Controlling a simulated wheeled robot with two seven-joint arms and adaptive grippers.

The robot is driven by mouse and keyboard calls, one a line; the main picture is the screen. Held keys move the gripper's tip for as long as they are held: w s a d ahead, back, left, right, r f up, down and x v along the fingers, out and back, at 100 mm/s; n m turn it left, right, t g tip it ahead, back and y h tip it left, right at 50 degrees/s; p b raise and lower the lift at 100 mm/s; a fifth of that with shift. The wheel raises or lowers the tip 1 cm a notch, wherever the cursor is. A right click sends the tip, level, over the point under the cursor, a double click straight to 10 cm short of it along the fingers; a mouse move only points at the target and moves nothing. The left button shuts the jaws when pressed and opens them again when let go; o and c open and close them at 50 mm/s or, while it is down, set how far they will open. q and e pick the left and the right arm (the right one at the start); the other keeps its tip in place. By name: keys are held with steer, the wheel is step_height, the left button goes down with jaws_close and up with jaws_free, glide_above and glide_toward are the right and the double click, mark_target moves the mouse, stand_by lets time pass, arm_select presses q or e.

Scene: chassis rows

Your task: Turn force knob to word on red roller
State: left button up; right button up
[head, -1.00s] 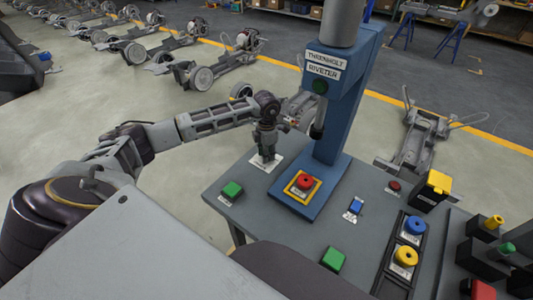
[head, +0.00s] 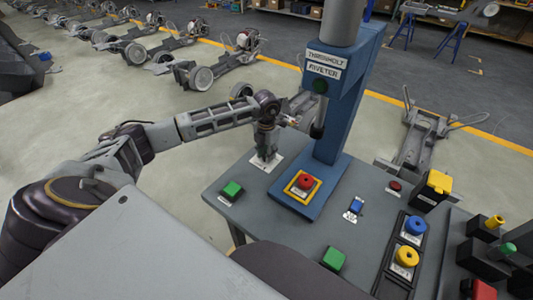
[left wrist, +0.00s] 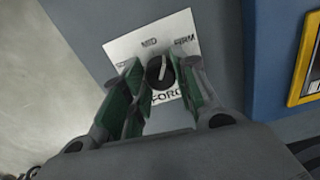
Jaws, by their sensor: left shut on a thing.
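The force knob (left wrist: 159,72) is a small black dial with a pale pointer line, on a white plate (left wrist: 178,30). The plate reads MID and FIRM at its top, FORCE below, and a partly hidden word at left. The pointer leans a little right of straight up, seemingly between MID and FIRM. My left gripper (left wrist: 157,88) is shut on the knob, green pads at its sides. In the head view this gripper (head: 266,154) points down at the plate beside the blue riveter (head: 330,150). I cannot make out a red roller or its word. My right gripper is out of view.
The grey bench (head: 285,235) holds a red button (head: 305,182) on the riveter base, green buttons (head: 232,189), a blue switch (head: 356,206), and yellow and blue knobs at right. The riveter column stands close right of my left gripper. Chassis rows fill the floor behind.

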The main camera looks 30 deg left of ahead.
arm_select(q)
steer(key=shift+n, duration=1.9)
steer(key=shift+r+n, duration=0.1)
steer(key=shift+n, duration=0.6)
steer(key=shift+w+n, duration=0.1)
steer(key=shift+n, duration=0.6)
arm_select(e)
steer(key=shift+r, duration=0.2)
arm_select(q)
steer(key=o, duration=1)
